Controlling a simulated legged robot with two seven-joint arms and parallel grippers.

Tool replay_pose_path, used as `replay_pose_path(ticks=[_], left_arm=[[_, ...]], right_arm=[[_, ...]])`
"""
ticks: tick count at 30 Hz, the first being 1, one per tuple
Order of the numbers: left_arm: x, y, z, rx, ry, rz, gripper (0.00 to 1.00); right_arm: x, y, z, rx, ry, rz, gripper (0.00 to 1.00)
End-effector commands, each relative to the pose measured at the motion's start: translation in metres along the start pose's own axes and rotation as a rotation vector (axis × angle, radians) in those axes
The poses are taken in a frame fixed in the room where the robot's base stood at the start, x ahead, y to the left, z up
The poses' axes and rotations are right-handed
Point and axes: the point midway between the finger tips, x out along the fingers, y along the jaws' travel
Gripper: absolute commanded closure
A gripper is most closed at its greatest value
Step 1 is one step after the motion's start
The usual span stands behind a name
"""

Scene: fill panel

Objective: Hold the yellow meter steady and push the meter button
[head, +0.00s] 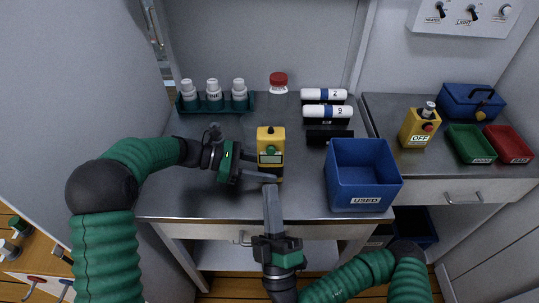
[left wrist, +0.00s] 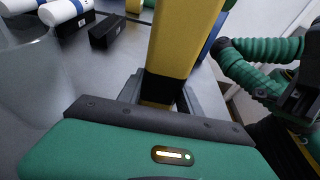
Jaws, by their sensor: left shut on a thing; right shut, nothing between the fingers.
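The yellow meter (head: 264,138) stands upright on the grey worktop, with a small display, a green round part on its front face and a dark band low down. My left gripper (head: 262,174) comes in from the left and is shut on the meter's lower part. In the left wrist view the meter (left wrist: 184,45) rises between the two fingers (left wrist: 160,95), its top out of frame. My right gripper (head: 270,190) is shut and empty, just in front of and below the meter in the picture, fingers pointing towards it. I cannot tell whether it touches the meter.
A blue USED bin (head: 362,197) stands right of the meter. White cylinders (head: 327,111) and a black block (head: 329,136) lie behind it. A bottle rack (head: 216,108) and red-lidded jar (head: 278,84) stand at the back. A yellow OFF box (head: 418,127) is on the right counter.

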Motion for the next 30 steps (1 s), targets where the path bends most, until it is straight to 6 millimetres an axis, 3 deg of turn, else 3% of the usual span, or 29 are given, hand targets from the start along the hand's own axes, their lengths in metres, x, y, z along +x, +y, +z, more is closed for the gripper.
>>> replay_pose_path(ticks=[18, 30], left_arm=[[0.0, 0.0, 0.0, 0.0, 0.0, 0.0, 0.81], [0.0, 0.0, 0.0, 0.0, 0.0, 0.0, 0.81]], right_arm=[[0.065, -0.035, 0.036, 0.0, -0.004, 0.001, 1.0], [0.069, -0.037, 0.038, 0.001, -0.003, 0.0, 1.0]])
